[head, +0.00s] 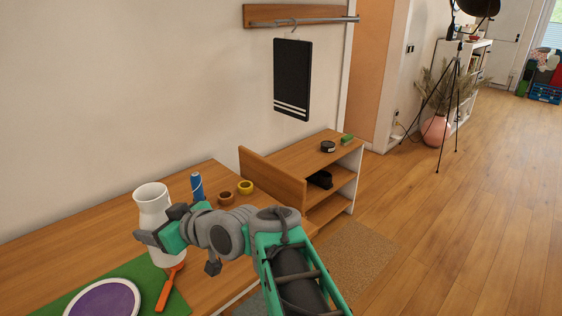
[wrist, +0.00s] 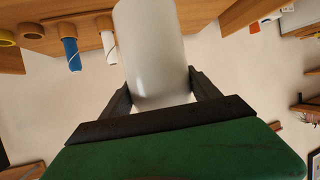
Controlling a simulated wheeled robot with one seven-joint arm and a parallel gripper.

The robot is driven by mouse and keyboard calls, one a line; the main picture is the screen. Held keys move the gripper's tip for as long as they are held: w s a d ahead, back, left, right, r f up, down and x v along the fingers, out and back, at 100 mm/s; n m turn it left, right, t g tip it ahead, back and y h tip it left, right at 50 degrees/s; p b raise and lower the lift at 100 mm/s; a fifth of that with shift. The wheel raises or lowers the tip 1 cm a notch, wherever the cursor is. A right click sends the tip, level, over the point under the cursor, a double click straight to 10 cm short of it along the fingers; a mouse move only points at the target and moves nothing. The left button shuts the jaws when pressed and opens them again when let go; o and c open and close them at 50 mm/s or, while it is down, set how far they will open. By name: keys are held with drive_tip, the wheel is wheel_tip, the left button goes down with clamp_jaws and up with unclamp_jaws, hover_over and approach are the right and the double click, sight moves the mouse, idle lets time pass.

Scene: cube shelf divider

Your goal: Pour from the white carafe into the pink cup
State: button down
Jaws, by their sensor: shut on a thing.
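The white carafe (head: 151,207) stands about upright above the left table, by the edge of the green mat. My gripper (head: 155,232) is shut around its body, coming from the right. In the wrist view the carafe (wrist: 150,55) fills the space between my two fingers (wrist: 158,95). I cannot tell whether its base touches the table, and its contents do not show. I do not make out a pink cup in either view; it may be hidden or out of frame.
A purple plate (head: 103,300) lies on the green mat (head: 140,270), with an orange-handled tool (head: 170,288) beside it. Behind my gripper are a blue bottle (head: 197,187), a brown roll (head: 226,198) and a yellow roll (head: 246,187). A wooden divider (head: 270,178) rises beside the shelf.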

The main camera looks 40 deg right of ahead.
drive_tip(key=w+d+r+m+h+p, duration=0.1)
drive_tip(key=w+d+p, duration=0.2)
drive_tip(key=d, duration=0.8)
drive_tip(key=w+d+r+m+h+p, duration=0.1)
drive_tip(key=w+d+p, duration=0.15)
drive_tip(key=d, duration=0.95)
drive_tip(key=s+d+f+m+h+p, duration=0.1)
drive_tip(key=s+d+f+p, duration=0.15)
drive_tip(key=d, duration=0.65)
drive_tip(key=s+d+f+h+p, duration=0.15)
drive_tip(key=s+d, duration=0.25)
drive_tip(key=d, duration=0.5)
wheel_tip(320, 180, down, 9)
drive_tip(key=n+t+h+b, duration=0.2)
drive_tip(key=n+h+b, duration=0.2)
drive_tip(key=n+b, duration=0.5)
drive_tip(key=b, duration=0.8)
drive_tip(key=shift+d+f+h, duration=0.15)
drive_tip(key=shift+f+h, duration=0.05)
drive_tip(key=shift+h, duration=0.15)
